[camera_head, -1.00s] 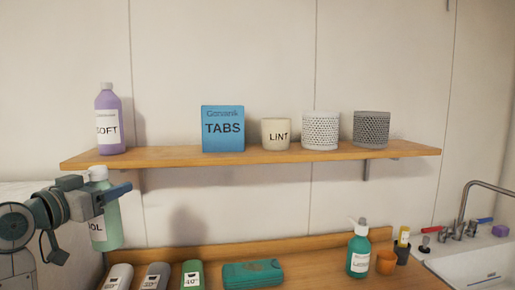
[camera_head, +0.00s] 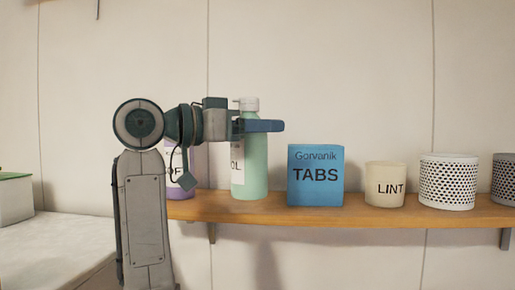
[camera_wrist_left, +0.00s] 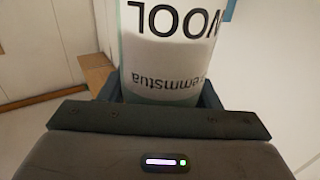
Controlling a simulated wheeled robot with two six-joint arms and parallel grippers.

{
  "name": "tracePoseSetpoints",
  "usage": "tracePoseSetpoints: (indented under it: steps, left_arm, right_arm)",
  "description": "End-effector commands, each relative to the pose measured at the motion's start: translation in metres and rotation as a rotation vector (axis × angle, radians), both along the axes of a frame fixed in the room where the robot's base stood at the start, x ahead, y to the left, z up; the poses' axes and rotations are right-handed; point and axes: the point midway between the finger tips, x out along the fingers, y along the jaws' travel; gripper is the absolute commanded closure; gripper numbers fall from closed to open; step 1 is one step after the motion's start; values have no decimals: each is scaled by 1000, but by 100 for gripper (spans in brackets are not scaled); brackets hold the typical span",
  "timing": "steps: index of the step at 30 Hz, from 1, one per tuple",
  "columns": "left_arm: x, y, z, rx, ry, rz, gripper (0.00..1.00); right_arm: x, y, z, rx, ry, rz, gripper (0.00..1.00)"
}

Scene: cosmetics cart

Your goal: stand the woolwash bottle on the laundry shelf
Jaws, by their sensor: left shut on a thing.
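The woolwash bottle (camera_head: 252,172) is pale green with a white cap and a label partly reading "OL". It is upright over the wooden laundry shelf (camera_head: 262,209), between the purple SOFT bottle and the blue TABS box. Its base is level with the shelf top; I cannot tell whether it touches. My left gripper (camera_head: 262,126) is shut on it near the top, coming from the left. In the left wrist view the bottle (camera_wrist_left: 165,75) sits between the fingers, its label reading "WOOL" upside down. My right gripper is out of view.
The purple SOFT bottle (camera_head: 177,197) is partly hidden behind my left arm. The TABS box (camera_head: 316,176) is close right of the woolwash bottle, with a narrow gap. Farther right are the LINT pot (camera_head: 385,186) and a white perforated pot (camera_head: 448,183).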

Motion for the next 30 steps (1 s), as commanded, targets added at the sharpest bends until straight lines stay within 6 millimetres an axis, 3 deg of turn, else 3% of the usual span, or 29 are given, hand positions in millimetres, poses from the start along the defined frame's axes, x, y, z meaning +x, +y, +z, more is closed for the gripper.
tracePoseSetpoints:
  steps: [1, 6, 12, 20, 24, 30]
  left_arm:
    - [16, 4, 4, 0, 7, 4, 92]
    - [60, 13, 0, 0, 5, 3, 92]
    - [99, 20, -5, -1, 2, 2, 92]
    - [120, 24, -10, -1, 1, 2, 92]
    - [118, 24, -30, -2, 1, 1, 92]
    - [118, 24, -45, -1, -2, 1, 92]
  right_arm:
    - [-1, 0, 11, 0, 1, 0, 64]
    - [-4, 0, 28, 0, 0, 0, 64]
    - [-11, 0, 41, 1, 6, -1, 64]
    - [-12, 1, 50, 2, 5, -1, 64]
    - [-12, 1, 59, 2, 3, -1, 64]
    - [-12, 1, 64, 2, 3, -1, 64]
